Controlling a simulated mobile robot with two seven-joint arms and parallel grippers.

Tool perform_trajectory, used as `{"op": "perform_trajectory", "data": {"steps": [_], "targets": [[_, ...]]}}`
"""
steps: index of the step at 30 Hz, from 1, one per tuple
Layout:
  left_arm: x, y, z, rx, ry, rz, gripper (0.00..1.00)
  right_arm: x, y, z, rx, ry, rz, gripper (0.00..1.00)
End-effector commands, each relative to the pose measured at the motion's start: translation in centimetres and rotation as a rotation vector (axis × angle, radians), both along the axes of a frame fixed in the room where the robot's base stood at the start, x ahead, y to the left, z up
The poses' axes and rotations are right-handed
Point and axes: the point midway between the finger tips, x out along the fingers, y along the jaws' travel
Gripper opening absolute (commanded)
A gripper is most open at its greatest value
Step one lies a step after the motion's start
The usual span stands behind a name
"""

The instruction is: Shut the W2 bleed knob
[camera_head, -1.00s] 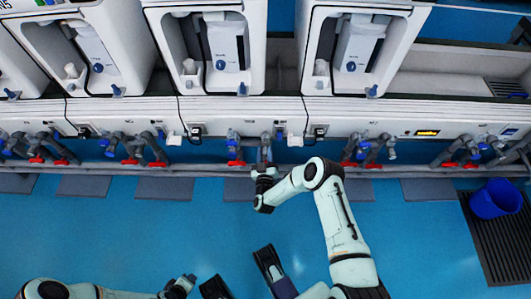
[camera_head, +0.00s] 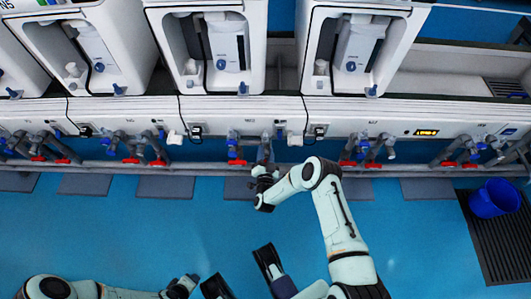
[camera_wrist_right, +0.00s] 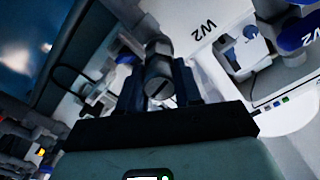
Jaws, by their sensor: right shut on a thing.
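My right gripper (camera_head: 264,164) is at the pipe row in front of the middle unit, in the head view. In the right wrist view its two dark fingers (camera_wrist_right: 157,90) are shut around a grey cylindrical knob with a slot in its end (camera_wrist_right: 158,72). The knob stands near a white panel marked W2 (camera_wrist_right: 205,28); I take it to be the W2 bleed knob. In the head view the gripper and wrist largely hide it. My left gripper (camera_head: 183,286) is low in the head view, away from the pipes; its jaws are too small to read.
A red-handled valve (camera_head: 236,162) is just left of my right gripper. More valves with red handles (camera_head: 365,163) line the grey pipe. White units stand above. A blue bucket (camera_head: 495,198) sits on a dark grate at right. The blue floor is mostly clear.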

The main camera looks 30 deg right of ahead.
Motion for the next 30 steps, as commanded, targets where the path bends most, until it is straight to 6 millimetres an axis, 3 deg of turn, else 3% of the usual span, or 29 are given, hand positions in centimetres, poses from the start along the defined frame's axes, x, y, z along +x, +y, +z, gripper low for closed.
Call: {"op": "perform_trajectory", "data": {"steps": [12,29,30], "targets": [[0.0,0.0,0.0,0.0,0.0,0.0,0.43,0.05,-0.11,0.23,0.164,-0.11,-0.002,0.04],[0.02,0.01,0.01,0.0,-0.001,0.0,0.43,0.03,-0.16,0.22,0.188,-0.124,-0.003,0.04],[0.02,0.01,0.01,0.0,-0.001,0.0,0.43,0.03,-0.16,0.22,0.188,-0.124,-0.003,0.4]]}}
